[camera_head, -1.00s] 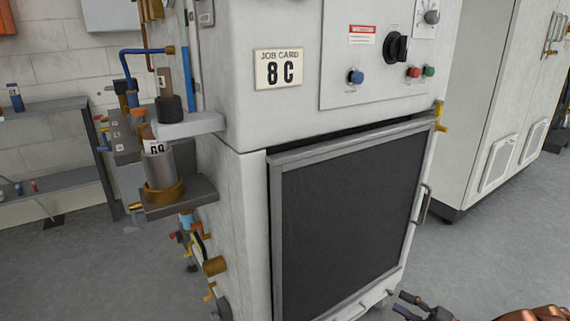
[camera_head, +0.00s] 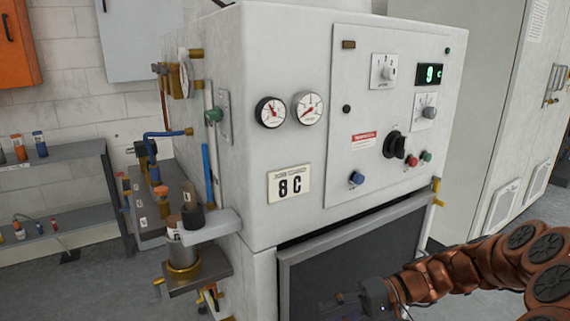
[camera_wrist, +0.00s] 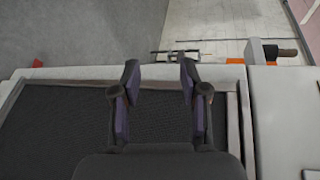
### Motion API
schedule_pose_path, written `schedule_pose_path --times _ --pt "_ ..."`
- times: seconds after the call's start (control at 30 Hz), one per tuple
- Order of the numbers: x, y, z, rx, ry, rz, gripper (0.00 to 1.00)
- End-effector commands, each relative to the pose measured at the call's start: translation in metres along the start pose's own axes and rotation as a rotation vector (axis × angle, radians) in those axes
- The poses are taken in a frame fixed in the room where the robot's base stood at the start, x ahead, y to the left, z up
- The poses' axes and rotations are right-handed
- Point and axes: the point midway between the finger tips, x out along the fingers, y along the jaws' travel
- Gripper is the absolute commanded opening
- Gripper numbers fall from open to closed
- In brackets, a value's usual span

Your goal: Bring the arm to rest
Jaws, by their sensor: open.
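My gripper (camera_wrist: 158,88) is open and empty in the wrist view, its two dark fingers apart with nothing between them. In the head view my gripper (camera_head: 342,302) is a dark shape low in the picture, hard to tell from the dark panel behind it. My copper-coloured arm reaches in from the right edge. The white washer cabinet (camera_head: 245,120) stands in front of me. Its dark front door panel (camera_head: 405,228) is partly hidden by my arm. The panel also shows below my gripper in the wrist view (camera_wrist: 50,125).
A side bracket with a metal cup (camera_head: 183,255) sticks out at the cabinet's left. The control panel (camera_head: 365,110) with knobs and buttons is above the door. A shelf (camera_head: 60,156) with small bottles stands at the left wall. Grey floor shows beyond the cabinet.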

Motion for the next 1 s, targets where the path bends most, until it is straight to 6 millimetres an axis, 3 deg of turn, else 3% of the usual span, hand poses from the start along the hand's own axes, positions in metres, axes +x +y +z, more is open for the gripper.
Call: schedule_pose_path --times 0.03,0.1,0.5,0.77,1.0 --pt "0.004 -0.025 0.014 -0.002 -0.031 0.041 0.44" --pt "0.011 -0.041 0.03 0.003 -0.065 0.099 0.44" --pt "0.022 -0.108 0.122 0.037 -0.178 0.466 0.44" --pt "0.007 -0.139 0.177 0.065 -0.178 0.715 0.44" --pt "-0.021 -0.164 0.221 0.092 -0.126 0.941 0.44"
